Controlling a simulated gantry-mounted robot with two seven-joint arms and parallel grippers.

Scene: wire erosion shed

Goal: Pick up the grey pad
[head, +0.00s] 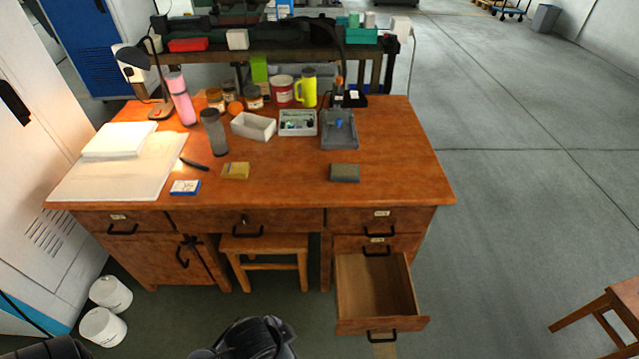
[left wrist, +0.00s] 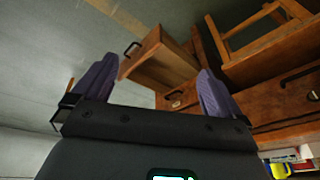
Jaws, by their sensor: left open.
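The grey pad (head: 345,172) is a small dark grey block lying flat on the desk, near its front edge and right of the middle. It cannot be made out in the left wrist view. My left gripper (left wrist: 158,66) shows in the left wrist view with its two purple-grey fingers wide apart and nothing between them. It is apart from the pad. The open drawer appears beyond its fingers. In the head view, only dark parts of my own body show at the bottom edge. My right gripper cannot be seen.
The wooden desk (head: 290,180) is clear around the pad. A yellowish block (head: 236,170) and a blue-white box (head: 185,187) lie to its left. A grey tray fixture (head: 340,142) stands behind it. An open drawer (head: 375,325) juts out below, beside a stool (head: 264,243).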

